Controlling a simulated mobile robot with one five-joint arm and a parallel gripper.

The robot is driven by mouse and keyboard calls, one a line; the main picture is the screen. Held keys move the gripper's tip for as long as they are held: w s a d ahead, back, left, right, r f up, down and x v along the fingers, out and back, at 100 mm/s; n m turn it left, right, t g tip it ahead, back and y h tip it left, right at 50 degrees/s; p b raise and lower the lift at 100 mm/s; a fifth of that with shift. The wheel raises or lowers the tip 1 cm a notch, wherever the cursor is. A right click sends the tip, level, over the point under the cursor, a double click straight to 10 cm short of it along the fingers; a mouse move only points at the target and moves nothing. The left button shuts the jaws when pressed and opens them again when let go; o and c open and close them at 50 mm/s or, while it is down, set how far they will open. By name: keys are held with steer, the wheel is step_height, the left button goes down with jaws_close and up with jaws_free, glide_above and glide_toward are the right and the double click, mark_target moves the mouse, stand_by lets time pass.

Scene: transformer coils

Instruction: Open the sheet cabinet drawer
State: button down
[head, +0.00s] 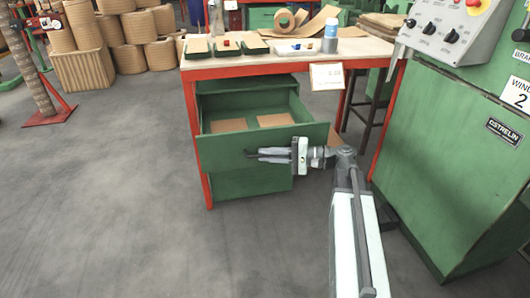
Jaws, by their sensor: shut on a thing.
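The sheet cabinet (240,185) is green and stands under the red-framed workbench. Its upper drawer (222,150) is pulled well out toward me. Two flat brown sheets lie on the drawer floor, and the inside is visible from above. My gripper (268,155) comes in from the right, in front of the drawer's front panel, with its fingers pointing left. It is shut on the drawer handle, which the fingers mostly hide. The lower cabinet front below is closed.
The workbench (350,52) carries small green trays, a tape roll and a bottle. A green machine (445,165) with a control panel stands close on the right. A dark stool (372,100) is between them. The grey floor at left and front is clear.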

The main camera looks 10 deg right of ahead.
steer(key=shift+s, duration=0.5)
steer(key=c, duration=1.5)
jaws_free()
steer(key=v, duration=0.7)
steer(key=shift+s+d+p, duration=0.15)
steer(key=shift+d+p, duration=0.15)
steer(key=shift+d, duration=0.1)
